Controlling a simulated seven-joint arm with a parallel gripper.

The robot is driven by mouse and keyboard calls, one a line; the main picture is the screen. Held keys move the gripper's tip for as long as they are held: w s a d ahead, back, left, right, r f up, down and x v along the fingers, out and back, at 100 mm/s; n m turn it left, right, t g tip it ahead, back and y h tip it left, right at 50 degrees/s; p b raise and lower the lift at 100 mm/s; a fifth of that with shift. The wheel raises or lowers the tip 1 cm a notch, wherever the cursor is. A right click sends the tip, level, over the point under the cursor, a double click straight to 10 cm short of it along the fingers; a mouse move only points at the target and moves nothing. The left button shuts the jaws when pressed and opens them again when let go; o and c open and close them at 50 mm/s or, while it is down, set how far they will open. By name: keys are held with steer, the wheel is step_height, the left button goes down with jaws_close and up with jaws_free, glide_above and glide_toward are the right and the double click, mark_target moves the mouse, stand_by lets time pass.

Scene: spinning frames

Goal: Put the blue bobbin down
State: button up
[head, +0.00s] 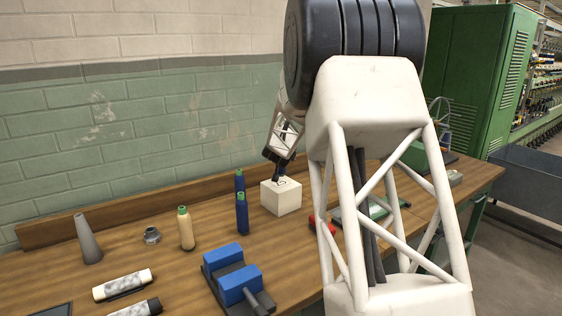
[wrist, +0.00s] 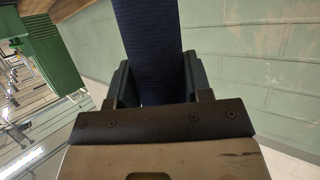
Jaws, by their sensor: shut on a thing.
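In the wrist view, the dark blue bobbin (wrist: 148,45) stands between the two fingers of my gripper (wrist: 153,80), which is shut on it. Its far end runs out of the top of that picture. In the head view, my gripper (head: 279,166) is small and dark, just above a pale block (head: 281,199). The held bobbin cannot be made out clearly there, and I cannot tell whether it touches the block. Two other dark blue bobbins with green tops stand upright left of the block, a nearer one (head: 242,214) and a farther one (head: 240,181).
On the wooden table (head: 130,240) are a cream bobbin (head: 186,230), a grey cone (head: 88,240), a metal ring (head: 152,235), a blue two-block fixture (head: 232,275) and two wrapped rolls (head: 123,285). A red item (head: 320,224) lies right of the block. My arm hides part of the table.

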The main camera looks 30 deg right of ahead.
steer(key=shift+w+d, duration=0.15)
steer(key=shift+w, duration=0.15)
steer(key=shift+f, duration=1.8)
steer(key=shift+f, duration=0.1)
steer(key=o, duration=1)
steer(key=shift+c, duration=0.2)
steer(key=v, duration=1.2)
